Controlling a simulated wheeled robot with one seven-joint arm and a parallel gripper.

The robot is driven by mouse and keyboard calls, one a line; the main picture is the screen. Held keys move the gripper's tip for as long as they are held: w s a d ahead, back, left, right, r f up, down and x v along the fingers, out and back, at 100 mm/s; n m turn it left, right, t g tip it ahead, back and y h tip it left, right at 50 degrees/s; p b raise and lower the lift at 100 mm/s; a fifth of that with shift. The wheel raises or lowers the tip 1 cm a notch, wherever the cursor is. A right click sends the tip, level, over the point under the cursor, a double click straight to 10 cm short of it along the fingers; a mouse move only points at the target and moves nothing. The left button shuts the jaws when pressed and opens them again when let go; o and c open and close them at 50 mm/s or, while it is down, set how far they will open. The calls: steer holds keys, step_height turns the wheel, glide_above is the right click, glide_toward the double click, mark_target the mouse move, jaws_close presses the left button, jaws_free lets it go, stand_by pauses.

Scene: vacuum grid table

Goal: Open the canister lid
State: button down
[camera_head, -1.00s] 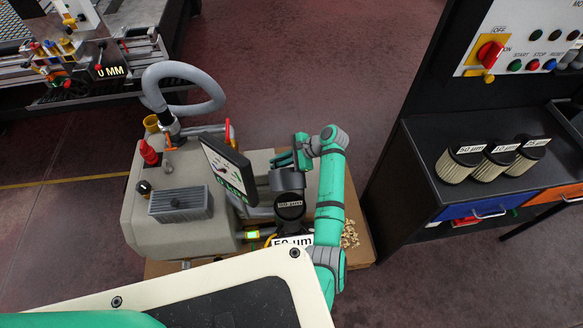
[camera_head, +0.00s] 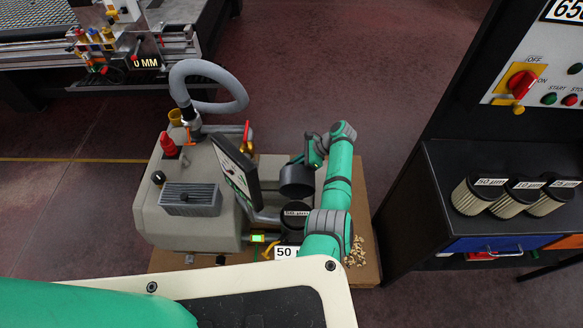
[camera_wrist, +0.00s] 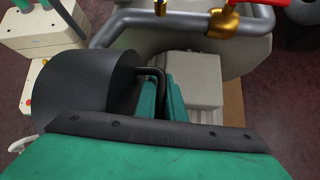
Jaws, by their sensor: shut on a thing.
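The dark grey canister lid (camera_head: 296,181) is apart from the open canister (camera_head: 292,232) and sits just beyond its mouth in the head view. A round filter top labelled 50 µm (camera_head: 296,212) shows in the canister mouth. My gripper (camera_head: 309,156) is at the lid's far right side, partly hidden by my arm. In the wrist view the lid (camera_wrist: 85,82) is a large dark cylinder at the left, with a bent black handle (camera_wrist: 158,82). My gripper's green fingers (camera_wrist: 166,100) are shut on this handle.
The grey vacuum unit (camera_head: 190,225) with its tilted screen (camera_head: 236,175) stands close on the left. Wood chips (camera_head: 356,252) lie on the brown base board (camera_head: 366,210). Several filters (camera_head: 475,196) stand on the dark cabinet (camera_head: 440,160) at right. Open floor lies beyond.

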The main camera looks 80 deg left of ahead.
steer(key=shift+s, duration=0.1)
steer(key=c, duration=2.1)
jaws_free()
steer(key=v, duration=1.1)
steer(key=shift+d+f, duration=0.1)
steer(key=shift+a+v, duration=0.2)
steer(key=shift+v, duration=1.85)
steer(key=shift+a+v, duration=0.2)
steer(key=shift+v, duration=1.9)
steer(key=shift+a+v, duration=0.2)
steer(key=shift+v, duration=1.85)
